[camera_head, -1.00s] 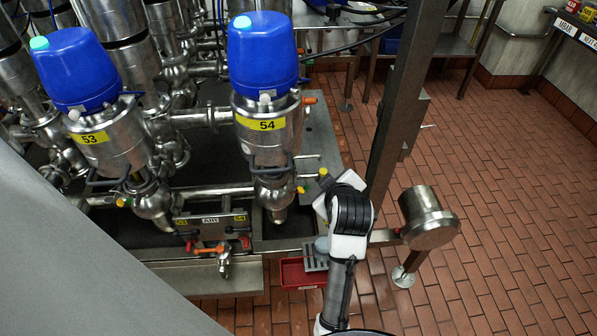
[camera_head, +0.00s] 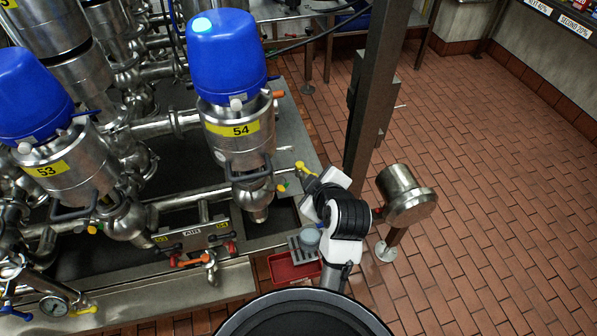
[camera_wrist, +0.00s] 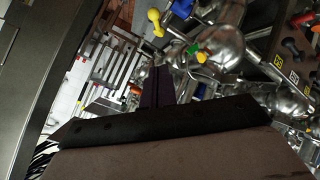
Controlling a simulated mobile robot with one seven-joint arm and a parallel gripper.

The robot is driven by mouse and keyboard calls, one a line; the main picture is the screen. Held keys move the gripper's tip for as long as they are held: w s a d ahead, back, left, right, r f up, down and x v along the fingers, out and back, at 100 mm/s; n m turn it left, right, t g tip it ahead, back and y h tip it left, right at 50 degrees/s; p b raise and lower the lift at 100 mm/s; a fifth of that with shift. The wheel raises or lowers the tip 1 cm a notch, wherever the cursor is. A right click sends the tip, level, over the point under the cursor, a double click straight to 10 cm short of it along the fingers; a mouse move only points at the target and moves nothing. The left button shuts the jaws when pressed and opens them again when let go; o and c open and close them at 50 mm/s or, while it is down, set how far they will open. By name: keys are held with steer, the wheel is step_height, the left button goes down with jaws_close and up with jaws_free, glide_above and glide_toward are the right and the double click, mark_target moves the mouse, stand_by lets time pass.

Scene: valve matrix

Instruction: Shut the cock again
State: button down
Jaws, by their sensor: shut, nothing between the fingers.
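A small yellow handle (camera_head: 302,168) lies at the lower right of the valve marked 54 (camera_head: 237,132), just beyond my gripper's tip. It also shows in the wrist view (camera_wrist: 155,22), up and ahead of the fingers. A shorter yellow knob with a green part (camera_head: 283,187) sits nearer the valve's lower body, and also shows in the wrist view (camera_wrist: 200,54). I cannot tell which one the task's cock is. My gripper (camera_wrist: 158,84) is shut and empty. In the head view its fingers (camera_head: 312,180) are small and partly hidden by my wrist.
A panel with an orange handle (camera_head: 192,260) and red fittings lies lower left. A red tray (camera_head: 292,268) is beneath my arm. A dark steel post (camera_head: 376,100) and a steel canister (camera_head: 404,195) stand close on the right. The tiled floor at far right is clear.

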steer(key=shift+f, duration=0.1)
steer(key=b, duration=0.7)
glide_toward(306, 170)
steer(key=w+a, duration=0.2)
steer(key=a, duration=0.1)
steer(key=shift+w+d+f+p, duration=0.2)
steer(key=shift+w+d+f, duration=0.15)
steer(key=shift+w+f, duration=0.2)
steer(key=shift+w+d+f+p, duration=0.15)
steer(key=shift+w+d+f, duration=0.15)
steer(key=shift+w+f, duration=0.25)
steer(key=shift+w+d+f, duration=0.1)
steer(key=shift+d+f, duration=0.1)
steer(key=shift+f, duration=0.35)
